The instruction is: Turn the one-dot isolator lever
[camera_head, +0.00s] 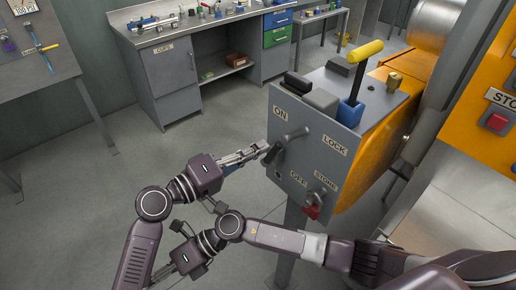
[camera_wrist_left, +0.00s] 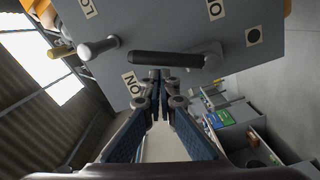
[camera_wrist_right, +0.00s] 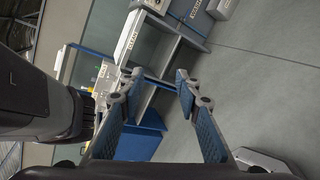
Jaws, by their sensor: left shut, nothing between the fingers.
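A grey panel (camera_head: 320,150) carries ON, LOCK, OFF and STORE labels. A lever with a black grip (camera_head: 271,153) stands out from its front; in the left wrist view the grip (camera_wrist_left: 165,58) lies across the picture, its grey pivot at the right end. A grey rounded handle (camera_wrist_left: 100,48) is to the left of the grip. My left gripper (camera_wrist_left: 155,78) is shut and empty, its tips close to the grip; contact is unclear. My right gripper (camera_wrist_right: 158,78) is open and empty, away from the panel.
A red padlock (camera_head: 312,211) hangs low on the panel. A yellow-handled lever (camera_head: 365,52) stands on top, beside black and grey blocks. An orange machine (camera_head: 365,150) is behind. A workbench (camera_head: 165,75) stands at the back; the floor between is clear.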

